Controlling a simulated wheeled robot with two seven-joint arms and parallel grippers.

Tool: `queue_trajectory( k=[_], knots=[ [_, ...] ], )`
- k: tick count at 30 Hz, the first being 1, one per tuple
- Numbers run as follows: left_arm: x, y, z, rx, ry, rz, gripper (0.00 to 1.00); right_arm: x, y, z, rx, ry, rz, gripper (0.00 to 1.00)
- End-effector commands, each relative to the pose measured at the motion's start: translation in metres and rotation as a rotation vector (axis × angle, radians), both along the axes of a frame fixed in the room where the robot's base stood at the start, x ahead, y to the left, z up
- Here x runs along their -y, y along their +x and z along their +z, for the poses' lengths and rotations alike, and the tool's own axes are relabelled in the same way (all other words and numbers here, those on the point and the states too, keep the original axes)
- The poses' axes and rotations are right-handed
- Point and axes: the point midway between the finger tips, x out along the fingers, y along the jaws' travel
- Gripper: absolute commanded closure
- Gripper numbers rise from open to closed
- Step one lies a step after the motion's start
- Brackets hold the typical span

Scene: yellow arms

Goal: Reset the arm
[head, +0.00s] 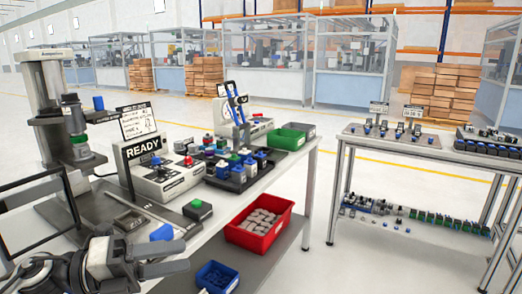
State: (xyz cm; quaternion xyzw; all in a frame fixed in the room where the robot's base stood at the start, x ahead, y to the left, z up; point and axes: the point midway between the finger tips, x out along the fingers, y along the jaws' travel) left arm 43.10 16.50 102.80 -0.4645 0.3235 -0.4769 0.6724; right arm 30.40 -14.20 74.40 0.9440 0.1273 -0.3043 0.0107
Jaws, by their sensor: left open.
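My left gripper (187,257) is in the lower left of the head view, its grey body coming in from the bottom left edge. Its two fingers point right and are apart, with nothing seen between them. It appears in front of the near part of the workbench (225,215), close to a blue block (161,232) in the picture; I cannot tell the exact gap. My right gripper is not in view.
A red bin (240,236) of pale parts and a blue bin (205,280) are right of the gripper. A press stand (48,95), a READY box (140,153) and a parts tray (235,180) are on the bench. A second table (390,145) stands right, across clear floor.

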Motion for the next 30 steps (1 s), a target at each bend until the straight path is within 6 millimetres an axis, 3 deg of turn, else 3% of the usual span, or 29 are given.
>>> queue_trajectory(
  k=[1,4,6,9,12,15,18,21,30],
  knots=[
    [0.013,0.000,-0.016,-0.162,-0.231,0.102,0.51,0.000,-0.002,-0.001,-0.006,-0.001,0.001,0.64],
    [0.010,0.006,-0.059,-0.514,-0.610,0.365,0.51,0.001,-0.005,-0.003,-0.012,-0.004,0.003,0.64],
    [0.002,-0.002,-0.110,-0.797,-0.826,0.569,0.51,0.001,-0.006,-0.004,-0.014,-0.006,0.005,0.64],
    [-0.003,-0.029,-0.177,-1.129,-1.013,0.802,0.51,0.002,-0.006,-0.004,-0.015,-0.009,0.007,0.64],
    [0.002,-0.066,-0.228,-1.392,-1.121,0.975,0.51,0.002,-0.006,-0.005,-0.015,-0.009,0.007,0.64],
    [0.011,-0.098,-0.261,-1.583,-1.181,1.092,0.51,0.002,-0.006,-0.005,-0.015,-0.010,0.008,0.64],
    [0.018,-0.120,-0.279,-1.703,-1.208,1.162,0.51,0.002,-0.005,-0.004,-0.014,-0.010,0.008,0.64],
    [0.021,-0.130,-0.286,-1.755,-1.218,1.191,0.51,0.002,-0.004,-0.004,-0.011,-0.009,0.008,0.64],
    [0.021,-0.131,-0.287,-1.758,-1.216,1.194,0.51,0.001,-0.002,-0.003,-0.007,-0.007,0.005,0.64]
  ],
)
